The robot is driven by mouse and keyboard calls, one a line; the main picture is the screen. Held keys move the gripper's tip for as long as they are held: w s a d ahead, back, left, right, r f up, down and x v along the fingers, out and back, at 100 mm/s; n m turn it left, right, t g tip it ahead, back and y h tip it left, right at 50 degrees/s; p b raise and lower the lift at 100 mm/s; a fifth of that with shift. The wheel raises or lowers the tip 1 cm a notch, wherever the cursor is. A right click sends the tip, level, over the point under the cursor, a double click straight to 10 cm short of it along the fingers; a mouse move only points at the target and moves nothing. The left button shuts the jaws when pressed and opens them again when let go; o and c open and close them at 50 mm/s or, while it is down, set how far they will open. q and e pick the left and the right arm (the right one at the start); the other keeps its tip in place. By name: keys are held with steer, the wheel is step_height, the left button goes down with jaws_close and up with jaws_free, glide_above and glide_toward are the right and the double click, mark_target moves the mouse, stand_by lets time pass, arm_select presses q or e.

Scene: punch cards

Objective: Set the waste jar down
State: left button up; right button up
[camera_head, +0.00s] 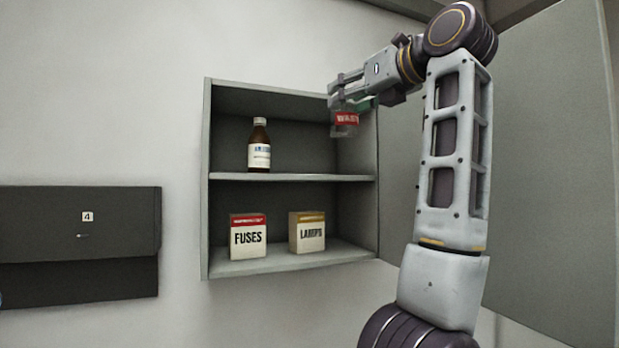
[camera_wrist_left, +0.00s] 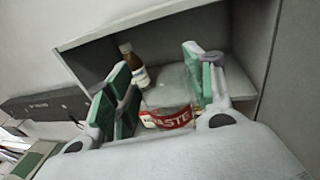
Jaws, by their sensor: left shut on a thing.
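The waste jar is a clear jar with a red label (camera_head: 346,119) in the head view. It also shows in the left wrist view (camera_wrist_left: 168,95), between green finger pads. My left gripper (camera_head: 350,98) is shut on the jar and holds it at the right side of the cabinet's upper compartment. In the head view the jar's base appears above the middle shelf (camera_head: 315,179), with a gap. The gripper and arm hide part of the jar and the cabinet's upper right corner. My right gripper is not in view.
A brown bottle (camera_head: 259,148) stands on the middle shelf, left of the jar. A FUSES box (camera_head: 248,238) and a LAMPS box (camera_head: 307,233) stand on the cabinet floor. The shelf between bottle and jar is clear. A dark wall box (camera_head: 60,225) is at left.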

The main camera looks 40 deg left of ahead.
arm_select(q)
steer(key=shift+s, duration=0.1)
steer(key=w+f+p+x, duration=0.1)
steer(key=w+p+x, duration=0.1)
steer(key=x, duration=0.7)
steer(key=w+d+f+p+x, duration=0.1)
steer(key=p+x, duration=0.2)
steer(key=x, duration=0.7)
steer(key=shift+w+f, duration=0.25)
steer(key=shift+w, duration=0.2)
steer(key=shift+a, duration=0.1)
steer(key=shift+f, duration=0.1)
steer(key=shift+f, duration=1.25)
steer(key=shift+w+a+f+p, duration=0.1)
steer(key=shift+a+f+p, duration=0.1)
steer(key=shift+f+p, duration=0.3)
steer(key=shift+r, duration=0.1)
